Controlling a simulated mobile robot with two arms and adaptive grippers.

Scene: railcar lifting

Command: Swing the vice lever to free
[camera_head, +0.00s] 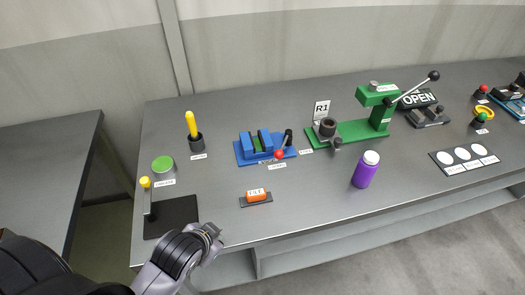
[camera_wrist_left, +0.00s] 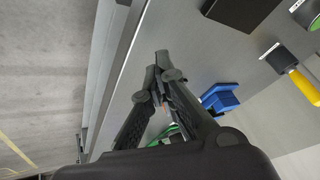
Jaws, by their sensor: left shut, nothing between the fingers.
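The blue vice (camera_head: 247,153) stands mid-left on the grey bench, with a green piece (camera_head: 263,141) between its blocks. At its right side are a lever with a red ball (camera_head: 279,154) and an upright black handle (camera_head: 288,137); I cannot tell for certain which one is the vice lever. The blue vice also shows partly in the left wrist view (camera_wrist_left: 220,97), behind the fingers. My left gripper (camera_head: 213,232) is shut and empty at the bench's front edge, apart from the vice and in front of it to the left. My right gripper is not in view.
An orange-and-white block (camera_head: 256,194) lies between gripper and vice. A black mat (camera_head: 178,218) with a yellow-topped lever (camera_head: 146,184) is at left. A yellow-handled tool (camera_head: 191,124) stands behind. A green press (camera_head: 380,105) and purple bottle (camera_head: 364,172) are right.

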